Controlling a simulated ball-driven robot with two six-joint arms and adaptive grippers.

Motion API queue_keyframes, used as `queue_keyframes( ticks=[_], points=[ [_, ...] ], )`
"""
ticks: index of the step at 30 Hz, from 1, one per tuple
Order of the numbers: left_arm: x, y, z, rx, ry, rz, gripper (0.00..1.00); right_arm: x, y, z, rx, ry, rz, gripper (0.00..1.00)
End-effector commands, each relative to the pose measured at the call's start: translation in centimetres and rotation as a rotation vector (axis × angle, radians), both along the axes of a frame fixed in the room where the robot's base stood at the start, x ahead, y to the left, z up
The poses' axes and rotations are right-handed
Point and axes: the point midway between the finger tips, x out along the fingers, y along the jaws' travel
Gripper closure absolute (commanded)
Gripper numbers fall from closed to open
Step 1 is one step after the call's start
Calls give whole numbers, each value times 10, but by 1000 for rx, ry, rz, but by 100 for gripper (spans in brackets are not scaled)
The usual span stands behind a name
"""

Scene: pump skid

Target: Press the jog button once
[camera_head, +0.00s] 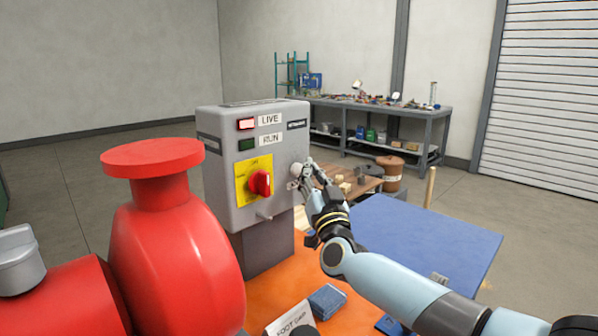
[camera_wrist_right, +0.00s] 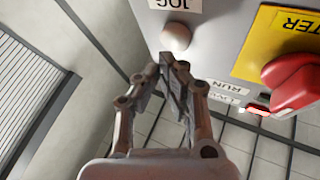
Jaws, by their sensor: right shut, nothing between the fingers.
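The jog button is a pale round knob (camera_wrist_right: 176,38) under a JOG label (camera_wrist_right: 176,4) on the grey control box (camera_head: 228,190), as the right wrist view shows. In the head view a pale round shape (camera_head: 297,170) shows at the box's right edge, beside the fingertips. My right gripper (camera_head: 306,172) is shut and empty, its fingertips (camera_wrist_right: 172,68) close to the button. I cannot tell whether they touch it. My left gripper is not in view.
The box also carries a red rotary switch (camera_head: 260,183) on a yellow plate, a lit LIVE lamp (camera_head: 246,124) and a dark RUN lamp (camera_head: 246,144). A red pump (camera_head: 175,255) stands left. A blue surface (camera_head: 425,240) lies right. A workbench (camera_head: 385,108) stands behind.

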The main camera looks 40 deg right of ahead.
Motion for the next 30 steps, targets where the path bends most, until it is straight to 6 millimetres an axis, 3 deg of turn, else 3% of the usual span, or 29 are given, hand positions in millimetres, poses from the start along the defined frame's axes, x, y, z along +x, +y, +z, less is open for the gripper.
queue_keyframes(
  ticks=[30],
  points=[
    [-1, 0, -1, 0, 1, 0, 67, 12, 1, 0, 1, 0, 0, 100]
  ],
)
